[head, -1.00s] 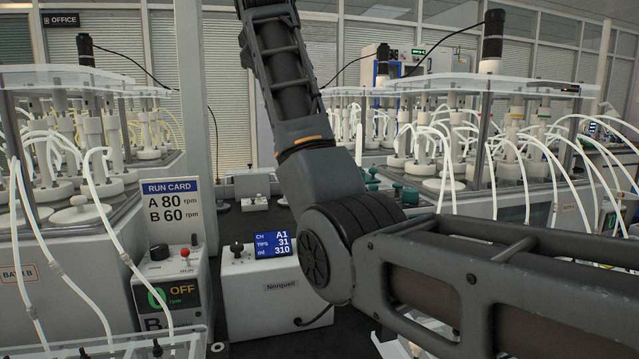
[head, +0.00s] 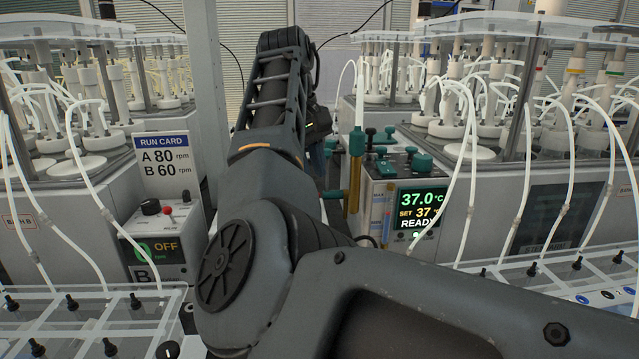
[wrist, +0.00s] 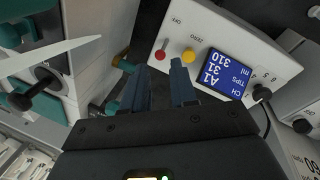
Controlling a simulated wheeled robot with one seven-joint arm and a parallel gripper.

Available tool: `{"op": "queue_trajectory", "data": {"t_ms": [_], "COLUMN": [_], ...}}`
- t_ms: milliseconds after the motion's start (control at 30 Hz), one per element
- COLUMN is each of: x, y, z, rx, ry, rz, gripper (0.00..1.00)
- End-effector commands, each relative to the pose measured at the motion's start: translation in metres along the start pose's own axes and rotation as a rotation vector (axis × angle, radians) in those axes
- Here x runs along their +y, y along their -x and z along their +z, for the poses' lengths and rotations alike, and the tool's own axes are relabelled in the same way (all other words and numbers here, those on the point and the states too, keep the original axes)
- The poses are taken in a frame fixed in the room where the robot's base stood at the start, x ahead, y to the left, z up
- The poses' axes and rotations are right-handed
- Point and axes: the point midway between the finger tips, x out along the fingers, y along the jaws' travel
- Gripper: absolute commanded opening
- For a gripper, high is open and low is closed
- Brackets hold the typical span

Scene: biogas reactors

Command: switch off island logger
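The logger (wrist: 232,48) is a pale box seen upside down in the wrist view. Its blue display (wrist: 218,75) reads CH A1, TIPS 31, ml 310. A red-tipped switch (wrist: 160,56), with an OFF mark on the panel beyond it, stands beside a yellow button (wrist: 188,55) marked ZERO. A dark knob (wrist: 262,93) sits at the display end. My gripper (wrist: 161,67) is open and empty, its two dark fingers apart, with the tips just short of the red switch and yellow button in the picture. Contact cannot be judged. My arm hides the logger in the head view.
A heater unit (head: 390,192) with teal fittings reads 37.0 and READY, close right of my arm. A pump controller (head: 157,240) reading 0 OFF stands left, below a run card (head: 163,163). Glass-topped racks with white tubes crowd both sides.

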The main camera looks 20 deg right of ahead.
Motion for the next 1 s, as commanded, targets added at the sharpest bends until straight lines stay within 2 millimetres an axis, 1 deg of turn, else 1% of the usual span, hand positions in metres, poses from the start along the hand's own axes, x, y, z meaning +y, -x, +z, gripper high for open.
{"op": "queue_trajectory", "data": {"t_ms": [33,100,300,433,633,667,900,933,1000], "x": [-0.001,-0.001,0.0,0.0,0.0,0.0,0.001,0.001,0.001], "y": [-0.008,-0.018,-0.037,-0.041,-0.042,-0.042,-0.041,-0.041,-0.041], "z": [0.0,0.0,0.0,0.0,0.0,0.0,0.0,0.0,0.0], "rx": [-0.002,-0.001,0.001,0.002,0.002,0.002,0.002,0.002,0.002], "ry": [0.001,0.001,0.001,0.001,0.001,0.0,0.0,0.0,0.0], "rz": [0.0,-0.001,0.001,0.002,0.002,0.002,0.002,0.002,0.002], "gripper": [0.27,0.27,0.27,0.27,0.27,0.25,0.02,0.0,0.0]}}
